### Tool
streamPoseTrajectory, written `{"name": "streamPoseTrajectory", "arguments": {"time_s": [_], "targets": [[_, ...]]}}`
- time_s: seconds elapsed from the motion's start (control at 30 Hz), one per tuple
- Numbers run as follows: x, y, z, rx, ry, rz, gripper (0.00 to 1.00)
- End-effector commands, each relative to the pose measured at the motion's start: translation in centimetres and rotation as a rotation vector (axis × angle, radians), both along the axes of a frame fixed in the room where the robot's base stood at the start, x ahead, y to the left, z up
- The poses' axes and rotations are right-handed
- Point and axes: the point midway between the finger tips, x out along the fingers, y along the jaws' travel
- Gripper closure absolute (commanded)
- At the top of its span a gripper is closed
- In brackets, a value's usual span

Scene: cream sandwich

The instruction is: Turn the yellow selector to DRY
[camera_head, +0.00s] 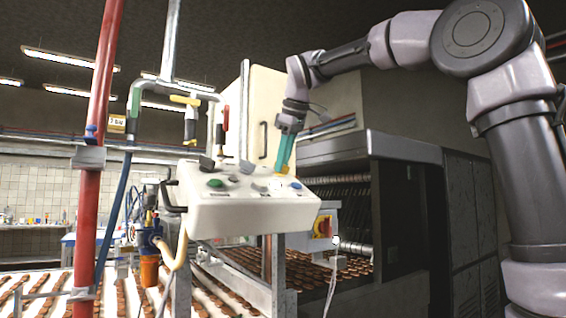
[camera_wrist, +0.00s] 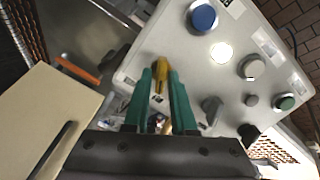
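The yellow selector (camera_wrist: 160,68) sits on the sloped top of the white control box (camera_head: 235,213). In the head view my gripper (camera_head: 282,168) is over the rear right part of the box and hides most of the selector. I cannot tell whether the fingers touch it. No DRY marking is readable.
The box also bears a blue button (camera_wrist: 203,17), a lit white button (camera_wrist: 221,53), a green button (camera_wrist: 286,102) and grey knobs (camera_wrist: 251,67). A cream cabinet (camera_head: 258,110) stands behind. A red post (camera_head: 97,130) rises at left, and a conveyor (camera_head: 215,285) runs below.

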Motion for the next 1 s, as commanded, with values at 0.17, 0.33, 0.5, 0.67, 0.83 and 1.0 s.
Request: {"name": "streamPoseTrajectory", "arguments": {"time_s": [0.17, 0.33, 0.5, 0.67, 0.83, 1.0], "targets": [[0.0, 0.0, -0.1, -0.001, 0.003, -0.001, 0.56], [0.0, 0.0, -0.1, -0.001, 0.004, -0.001, 0.56], [-0.6, -0.3, 1.3, 0.0, 0.001, -0.003, 0.56], [-1.8, -1.0, 4.1, 0.001, 0.001, -0.003, 0.56], [-3.1, -1.7, 7.0, 0.001, 0.001, -0.003, 0.56], [-3.9, -2.2, 8.9, 0.0, 0.002, -0.002, 0.56]]}}
